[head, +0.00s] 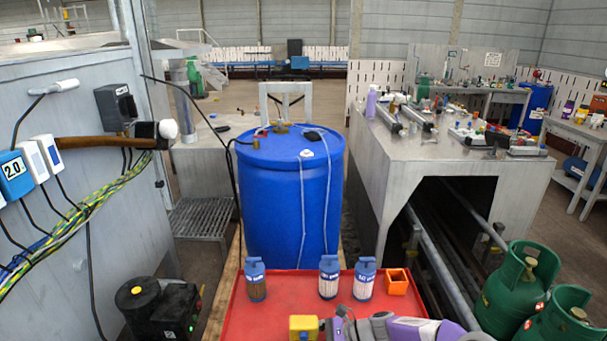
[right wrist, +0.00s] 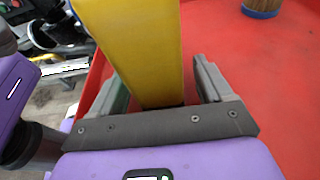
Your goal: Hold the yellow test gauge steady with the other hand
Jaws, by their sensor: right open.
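The yellow test gauge (head: 303,327) stands at the front edge of the red tray, cut off by the bottom of the head view. In the right wrist view it is a tall yellow block (right wrist: 135,45) between the fingers of my right gripper (right wrist: 158,78). These fingers are open, with a clear gap between the gauge and the right finger. Contact at the left finger cannot be told. In the head view my right gripper (head: 334,327) reaches in from the right beside the gauge. My left gripper does not show.
The red tray (head: 285,293) also holds several blue-capped bottles (head: 328,277) and an orange open box (head: 397,281). A blue barrel (head: 285,195) stands behind it. Green gas cylinders (head: 515,290) stand at the right, and a grey panel with cables (head: 95,215) at the left.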

